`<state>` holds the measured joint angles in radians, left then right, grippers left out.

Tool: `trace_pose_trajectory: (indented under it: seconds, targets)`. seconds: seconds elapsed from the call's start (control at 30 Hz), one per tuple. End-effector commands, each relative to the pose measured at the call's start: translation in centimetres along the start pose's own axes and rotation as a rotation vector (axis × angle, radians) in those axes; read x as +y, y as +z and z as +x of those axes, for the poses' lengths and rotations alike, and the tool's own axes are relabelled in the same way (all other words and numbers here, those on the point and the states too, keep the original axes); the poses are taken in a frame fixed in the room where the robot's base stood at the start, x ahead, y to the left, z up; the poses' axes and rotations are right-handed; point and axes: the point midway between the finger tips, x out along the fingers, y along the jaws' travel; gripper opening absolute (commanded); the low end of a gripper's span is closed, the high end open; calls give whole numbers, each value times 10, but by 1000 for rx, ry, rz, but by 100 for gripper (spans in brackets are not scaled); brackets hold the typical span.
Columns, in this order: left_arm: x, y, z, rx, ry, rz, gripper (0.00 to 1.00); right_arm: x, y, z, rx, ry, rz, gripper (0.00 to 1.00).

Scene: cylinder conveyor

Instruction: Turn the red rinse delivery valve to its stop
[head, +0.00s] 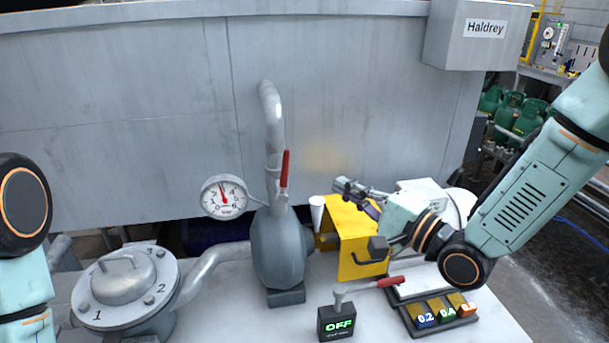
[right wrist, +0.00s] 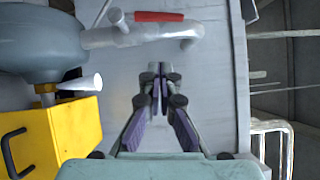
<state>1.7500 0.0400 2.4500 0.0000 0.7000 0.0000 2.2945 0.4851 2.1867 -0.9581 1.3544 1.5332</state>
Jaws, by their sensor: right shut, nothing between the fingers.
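The red valve handle (head: 285,169) stands upright beside the grey vertical pipe (head: 273,125) above the pump. In the right wrist view the red handle (right wrist: 158,16) lies along the pipe (right wrist: 130,36) near the top edge. My right gripper (head: 345,187) is shut and empty, to the right of the handle and apart from it. Its fingertips come together in the right wrist view (right wrist: 157,75), with the pipe and handle beyond them. My left gripper is out of view; only part of my left arm shows at the left edge.
A pressure gauge (head: 224,197) sits left of the pipe. A white cone (head: 317,213) and a yellow box (head: 352,240) stand right of the pump (head: 278,250). A red-gripped lever (head: 390,282) rises from the box reading OFF (head: 336,323). A large grey tank (head: 150,110) stands behind.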

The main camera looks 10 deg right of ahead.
Motion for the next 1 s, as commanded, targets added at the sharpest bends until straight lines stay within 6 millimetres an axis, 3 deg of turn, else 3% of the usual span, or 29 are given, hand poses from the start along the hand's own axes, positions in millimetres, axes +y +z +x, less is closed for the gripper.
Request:
trace_pose_trajectory:
  seconds: [0.47,0.7,1.0]
  targets:
    - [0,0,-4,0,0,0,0,0,2,57,-6,0,-4,0]
    - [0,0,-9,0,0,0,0,-1,20,72,-4,1,-1,0]
    - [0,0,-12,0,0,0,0,0,29,81,-2,0,1,0]
